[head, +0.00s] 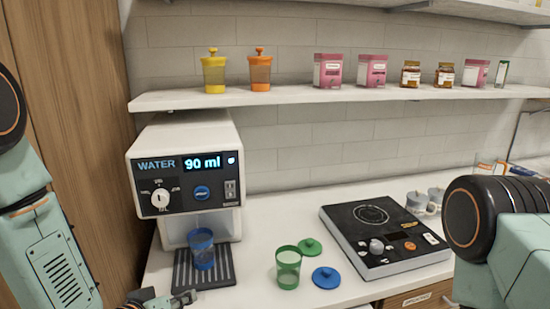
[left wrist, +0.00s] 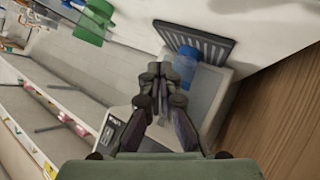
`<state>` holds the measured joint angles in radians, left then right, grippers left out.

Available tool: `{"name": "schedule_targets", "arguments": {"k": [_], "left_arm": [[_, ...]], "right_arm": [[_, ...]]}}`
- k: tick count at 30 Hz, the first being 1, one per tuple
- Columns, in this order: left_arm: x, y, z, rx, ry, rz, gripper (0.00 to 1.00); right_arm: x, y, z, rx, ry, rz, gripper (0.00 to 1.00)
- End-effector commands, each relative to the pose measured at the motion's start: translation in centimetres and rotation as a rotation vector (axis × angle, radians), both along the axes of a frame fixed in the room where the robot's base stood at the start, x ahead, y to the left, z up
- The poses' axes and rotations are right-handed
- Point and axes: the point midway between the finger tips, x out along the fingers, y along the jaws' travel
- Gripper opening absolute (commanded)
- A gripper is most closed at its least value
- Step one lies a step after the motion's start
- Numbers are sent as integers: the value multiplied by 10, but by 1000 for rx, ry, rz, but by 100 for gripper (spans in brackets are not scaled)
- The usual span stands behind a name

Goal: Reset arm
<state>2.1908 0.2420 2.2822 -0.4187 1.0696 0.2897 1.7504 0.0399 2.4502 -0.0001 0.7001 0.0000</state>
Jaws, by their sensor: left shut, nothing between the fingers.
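My left arm comes in at the left edge of the head view. Its gripper (head: 184,298) shows only in part at the bottom edge, just in front of the drip tray. In the left wrist view the fingers of my left gripper (left wrist: 160,72) are together with nothing held. The blue cup (head: 202,251) stands upright on the dark drip tray (head: 216,277) of the water dispenser (head: 182,138). In the left wrist view the blue cup (left wrist: 186,60) shows beyond the fingertips, partly covered. My right arm is at the right edge of the head view; its gripper is out of sight.
The dispenser display reads 90 ml. A green cup (head: 288,270), a green lid (head: 310,247) and a blue lid (head: 326,277) are on the counter. A black hotplate (head: 347,239) and grey mugs (head: 418,203) are at right. A shelf (head: 297,99) with jars hangs above.

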Motion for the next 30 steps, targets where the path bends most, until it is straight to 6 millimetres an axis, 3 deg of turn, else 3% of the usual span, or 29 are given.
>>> {"name": "schedule_targets", "arguments": {"k": [1, 3, 8, 15, 18, 21, 25, 30], "left_arm": [[-19, 3, -39, 51, 81, -2, 0], [-44, 7, -78, 114, 186, -7, 0], [-113, 16, -160, 233, 426, -31, 0], [-231, 28, -262, 349, 776, -71, 0], [-269, 30, -292, 371, 873, -79, 0], [-293, 29, -312, 383, 925, -98, 0], [-308, 29, -326, 388, 955, -112, 0], [-312, 28, -328, 387, 965, -115, 0]], "right_arm": [[0, 0, -16, 0, 1, 0, 40], [0, 0, -27, 0, 1, 0, 40], [0, 0, -54, 0, 0, 0, 40], [0, 0, -103, 0, 0, 0, 40], [0, 0, -121, 0, 0, 0, 40], [0, 0, -134, 0, 0, 0, 40], [0, 0, -143, 0, 0, 0, 40], [0, 0, -143, 0, 0, 0, 40]]}}
